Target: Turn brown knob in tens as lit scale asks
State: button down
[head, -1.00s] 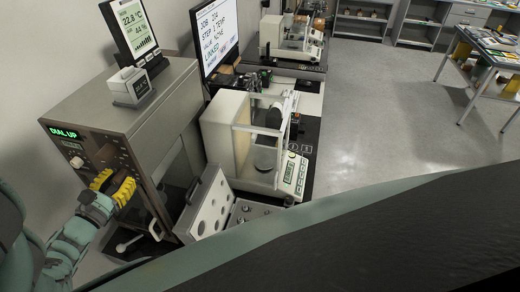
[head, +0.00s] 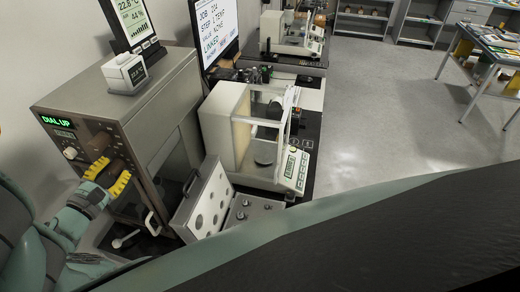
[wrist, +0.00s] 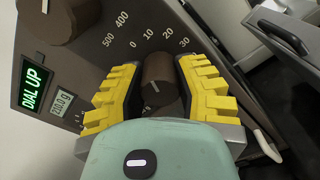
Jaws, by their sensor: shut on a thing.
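The brown knob (wrist: 160,72) sits on the dark panel of the scale (head: 90,125), at the left in the head view. My gripper (wrist: 157,80) has yellow fingers on both sides of the knob and is shut on it. Numbers 0, 10, 20 and 30 stand around the knob in the wrist view. A white mark shows on the knob, but I cannot tell which number it points to. The green lit display (wrist: 34,84) reads DIAL UP; it also shows in the head view (head: 58,121). Below it, a readout (wrist: 61,104) seems to read 210.0 g.
A second, larger brown knob (wrist: 70,18) with 400 and 500 beside it is close by. A small cube-shaped display (head: 124,73) stands on the scale. An open case of weights (head: 210,205) and a white balance (head: 228,125) stand to the right.

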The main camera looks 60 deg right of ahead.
jog(key=shift+s+d+r+m, duration=0.1)
jog(key=shift+d+m, duration=0.05)
jog(key=shift+m, duration=0.25)
jog(key=c, duration=0.6)
grip_release()
jog(key=v, duration=1.2)
jog(key=shift+o, duration=0.4)
